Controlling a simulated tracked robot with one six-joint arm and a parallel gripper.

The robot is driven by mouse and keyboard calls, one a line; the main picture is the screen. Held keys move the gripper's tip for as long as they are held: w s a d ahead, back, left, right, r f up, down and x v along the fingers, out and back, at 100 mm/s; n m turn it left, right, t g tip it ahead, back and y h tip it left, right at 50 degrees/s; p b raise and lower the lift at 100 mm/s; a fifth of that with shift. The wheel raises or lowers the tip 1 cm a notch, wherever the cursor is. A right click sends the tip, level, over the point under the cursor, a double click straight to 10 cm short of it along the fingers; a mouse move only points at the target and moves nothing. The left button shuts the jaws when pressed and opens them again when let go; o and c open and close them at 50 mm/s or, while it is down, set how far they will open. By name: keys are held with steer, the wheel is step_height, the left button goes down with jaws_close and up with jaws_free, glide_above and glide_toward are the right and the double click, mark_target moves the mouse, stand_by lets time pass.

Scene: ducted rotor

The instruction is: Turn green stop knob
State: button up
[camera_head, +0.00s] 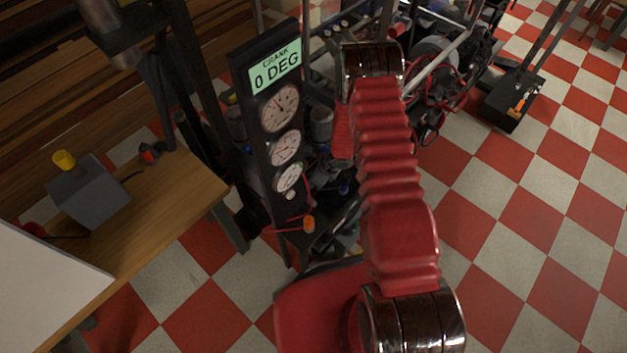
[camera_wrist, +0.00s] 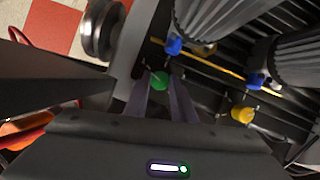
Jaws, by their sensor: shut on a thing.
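The green stop knob (camera_wrist: 160,80) shows in the wrist view as a small round green cap just above the picture's middle. My gripper (camera_wrist: 164,94) reaches up to it from below, with its two narrow dark fingers on either side of the knob, shut on it. In the head view my red arm stretches away from me toward the machine, and it hides the gripper and the knob there.
A blue knob (camera_wrist: 173,46) and a yellow knob (camera_wrist: 242,114) sit near the green one, beside ribbed grey cylinders (camera_wrist: 220,18). A gauge panel (camera_head: 275,120) reading "CRANK 0 DEG" stands left of my arm. Checkered floor (camera_head: 530,215) is open at right.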

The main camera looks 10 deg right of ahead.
steer(key=shift+w+r+m, duration=0.2)
steer(key=shift+w+m, duration=0.2)
stand_by(0.3)
steer(key=o, duration=1.1)
steer(key=shift+s+f, duration=0.1)
steer(key=shift+s, duration=0.05)
steer(key=shift+c, duration=0.2)
steer(key=shift+s, duration=0.1)
steer(key=v, duration=1.3)
steer(key=shift+s+r, duration=0.25)
steer(key=shift+s, duration=0.05)
